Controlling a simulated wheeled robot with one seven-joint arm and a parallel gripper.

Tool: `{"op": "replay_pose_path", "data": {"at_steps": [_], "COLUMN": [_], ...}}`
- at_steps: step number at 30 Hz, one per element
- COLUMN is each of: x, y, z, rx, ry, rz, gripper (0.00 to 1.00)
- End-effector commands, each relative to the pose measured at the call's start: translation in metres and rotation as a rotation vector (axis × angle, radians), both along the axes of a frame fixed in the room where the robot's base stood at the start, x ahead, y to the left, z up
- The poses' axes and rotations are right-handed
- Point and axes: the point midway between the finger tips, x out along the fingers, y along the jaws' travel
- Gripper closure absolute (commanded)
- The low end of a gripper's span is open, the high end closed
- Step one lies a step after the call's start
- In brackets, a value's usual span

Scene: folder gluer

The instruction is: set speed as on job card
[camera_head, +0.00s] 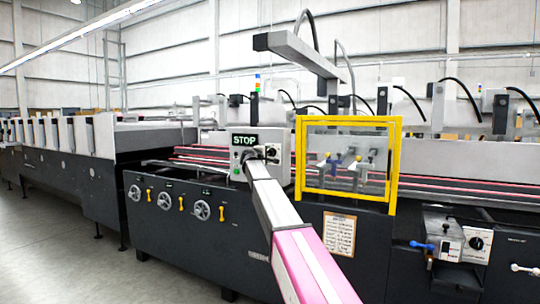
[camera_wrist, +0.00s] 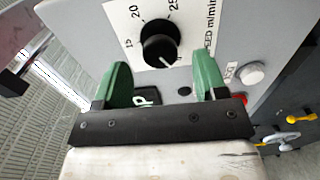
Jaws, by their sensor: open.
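The black speed knob (camera_wrist: 161,45) sits on a white dial plate in the wrist view. The numbers 15, 20 and 25 and part of "SPEED m/min" show around it. A light mark on the knob points toward the picture's lower right. My gripper (camera_wrist: 162,64) is open, its green fingers apart on either side of the knob's lower part; contact cannot be told. In the head view, my gripper (camera_head: 262,153) is at the grey control panel (camera_head: 283,165), hiding the knob. The job card (camera_head: 339,235) hangs on the machine's dark front; its text is too small to read.
The panel's display (camera_head: 244,140) reads STOP. A white button (camera_wrist: 250,74) and a red button (camera_wrist: 240,99) are beside the right finger. A yellow-framed guard (camera_head: 300,165) stands right of the panel. Handwheels (camera_head: 165,200) line the front below. The floor at left is clear.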

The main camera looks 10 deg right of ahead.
Motion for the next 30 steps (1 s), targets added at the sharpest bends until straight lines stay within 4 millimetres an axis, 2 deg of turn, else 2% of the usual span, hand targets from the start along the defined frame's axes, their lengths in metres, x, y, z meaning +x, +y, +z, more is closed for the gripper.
{"op": "replay_pose_path", "data": {"at_steps": [1,6,16,17,21,30], "x": [0.011,0.027,0.031,0.031,0.031,0.03], "y": [-0.006,-0.018,-0.023,-0.023,-0.022,-0.022], "z": [0.0,0.0,-0.001,-0.001,-0.001,-0.001], "rx": [0.0,0.001,0.001,0.001,0.001,0.014], "ry": [0.0,0.001,0.001,0.001,0.001,-0.009], "rz": [-0.001,-0.001,0.0,0.0,0.0,0.0], "gripper": [0.34,0.34,0.34,0.38,0.83,0.84]}}
